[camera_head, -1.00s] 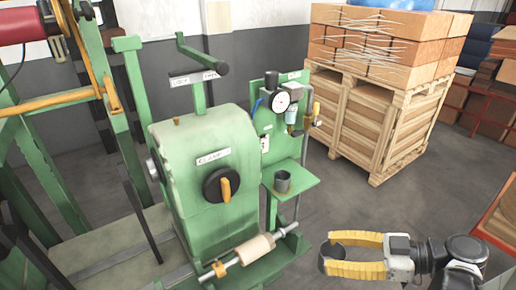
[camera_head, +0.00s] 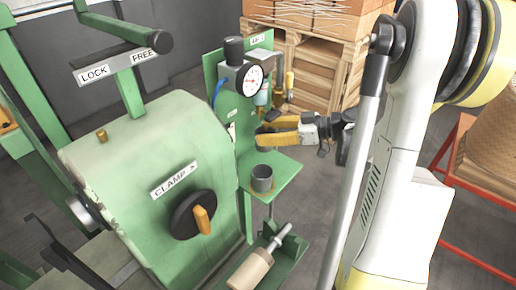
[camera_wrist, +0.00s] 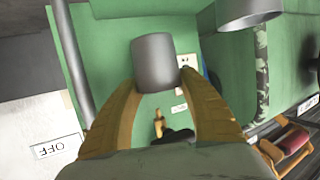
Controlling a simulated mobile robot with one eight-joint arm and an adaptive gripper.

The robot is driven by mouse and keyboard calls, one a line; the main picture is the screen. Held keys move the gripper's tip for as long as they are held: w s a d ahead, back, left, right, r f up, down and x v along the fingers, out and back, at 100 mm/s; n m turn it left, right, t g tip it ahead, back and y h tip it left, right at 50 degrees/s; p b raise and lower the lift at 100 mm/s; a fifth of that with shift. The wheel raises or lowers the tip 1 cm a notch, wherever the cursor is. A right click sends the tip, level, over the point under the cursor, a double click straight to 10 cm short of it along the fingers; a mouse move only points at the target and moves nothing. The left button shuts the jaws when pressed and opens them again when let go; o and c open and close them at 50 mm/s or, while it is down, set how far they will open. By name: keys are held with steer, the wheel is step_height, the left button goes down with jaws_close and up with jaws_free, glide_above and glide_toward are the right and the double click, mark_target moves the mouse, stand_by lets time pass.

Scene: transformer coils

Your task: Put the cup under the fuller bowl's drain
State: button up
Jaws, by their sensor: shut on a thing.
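My gripper (camera_head: 264,132) has yellow fingers and reaches in from the right, beside the green panel and above its shelf. In the wrist view its fingers (camera_wrist: 158,84) are shut on a grey cup (camera_wrist: 155,60). In the head view the fingers mostly hide the held cup. A bluish bowl (camera_head: 262,97) hangs below the gauge on the panel, just above the gripper. Its fill level cannot be read, and the drain is not clear. Another dark grey cup (camera_head: 262,178) stands upright on the green shelf (camera_head: 287,172).
The green clamp machine (camera_head: 150,150) with its knob (camera_head: 195,215) fills the left. Boxes on a wooden pallet crate (camera_head: 318,70) stand behind. A red-framed rack (camera_head: 470,262) is at the right.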

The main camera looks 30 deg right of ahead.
steer(key=shift+w+a+f, duration=0.1)
steer(key=shift+w+f, duration=0.2)
steer(key=shift+w, duration=0.2)
steer(key=shift+w+a+f, duration=0.1)
steer(key=shift+w+f, duration=0.2)
steer(key=shift+w, duration=0.2)
steer(key=shift+w+f+b, duration=0.1)
steer(key=shift+f+b, duration=0.1)
steer(key=shift+b, duration=0.1)
step_height(320, 180, down, 4)
steer(key=shift+r+b, duration=0.1)
steer(key=shift+b, duration=0.9)
steer(key=shift+r, duration=0.1)
steer(key=o, duration=1.1)
steer(key=shift+o, duration=0.2)
